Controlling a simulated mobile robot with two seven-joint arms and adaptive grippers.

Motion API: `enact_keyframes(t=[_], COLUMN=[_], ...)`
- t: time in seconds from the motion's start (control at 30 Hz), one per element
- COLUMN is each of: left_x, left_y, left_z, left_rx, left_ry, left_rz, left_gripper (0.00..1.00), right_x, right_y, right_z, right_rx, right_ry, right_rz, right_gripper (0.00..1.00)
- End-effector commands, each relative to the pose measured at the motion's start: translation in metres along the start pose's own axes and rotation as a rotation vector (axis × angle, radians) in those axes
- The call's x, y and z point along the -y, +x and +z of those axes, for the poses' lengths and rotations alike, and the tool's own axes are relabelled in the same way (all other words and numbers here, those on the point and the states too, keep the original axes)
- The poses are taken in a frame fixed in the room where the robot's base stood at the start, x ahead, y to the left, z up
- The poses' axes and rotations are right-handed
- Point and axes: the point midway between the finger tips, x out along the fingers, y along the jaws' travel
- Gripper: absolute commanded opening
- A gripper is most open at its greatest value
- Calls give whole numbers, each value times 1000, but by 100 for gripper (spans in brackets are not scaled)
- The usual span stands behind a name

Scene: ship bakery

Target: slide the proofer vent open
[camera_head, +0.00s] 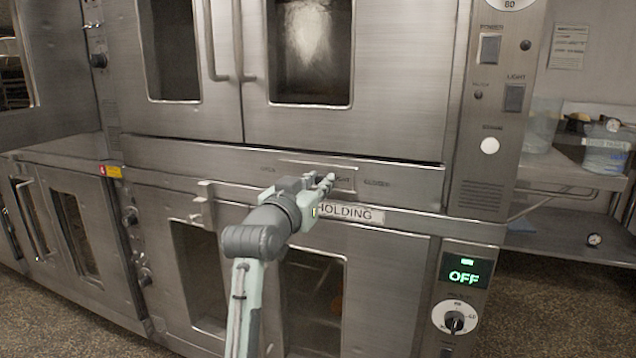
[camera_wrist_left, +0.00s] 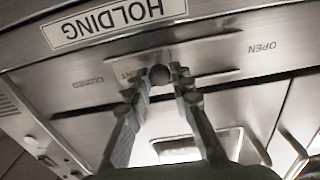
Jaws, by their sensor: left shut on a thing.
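The proofer vent is a metal slide plate (camera_head: 300,168) on the band between the upper and lower doors, with OPEN lettered to its left and CLOSED to its right in the head view. My left gripper (camera_head: 325,182) reaches it from the front. In the left wrist view, which is turned upside down, the fingers (camera_wrist_left: 158,84) are shut on a dark round knob (camera_wrist_left: 160,75) on the vent slide. The knob sits beside the VENT lettering, between the OPEN (camera_wrist_left: 262,48) and CLOSED (camera_wrist_left: 88,82) marks. My right gripper is not in view.
A HOLDING label (camera_head: 350,213) is just below the vent. Vertical door handles (camera_head: 212,40) stand out above, and a latch (camera_head: 200,205) sticks out at the left. A control panel with an OFF display (camera_head: 465,271) is at the right. A shelf with tubs (camera_head: 605,150) stands beyond.

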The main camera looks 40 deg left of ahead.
Motion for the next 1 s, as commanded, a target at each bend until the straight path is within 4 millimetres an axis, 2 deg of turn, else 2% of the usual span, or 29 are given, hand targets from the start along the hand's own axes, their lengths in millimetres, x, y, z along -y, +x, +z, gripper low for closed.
enact_keyframes(t=[0.37, 0.43, 0.53, 0.7, 0.8, 1.0], left_x=[2, 11, 33, 67, 78, 81], left_y=[0, 0, 0, 0, 0, 0], left_z=[0, 0, -1, 0, 0, 0], left_rx=[1, 2, 3, 4, 2, 0], left_ry=[1, 5, 8, 7, 3, 0], left_rz=[-1, -3, -5, -3, -2, -3], left_gripper=[0, 0, 0, 0, 0, 0], right_x=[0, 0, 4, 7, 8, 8], right_y=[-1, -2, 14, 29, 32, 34], right_z=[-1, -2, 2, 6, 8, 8], right_rx=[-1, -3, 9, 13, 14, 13], right_ry=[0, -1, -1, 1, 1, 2], right_rz=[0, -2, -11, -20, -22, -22], right_gripper=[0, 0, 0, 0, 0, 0])
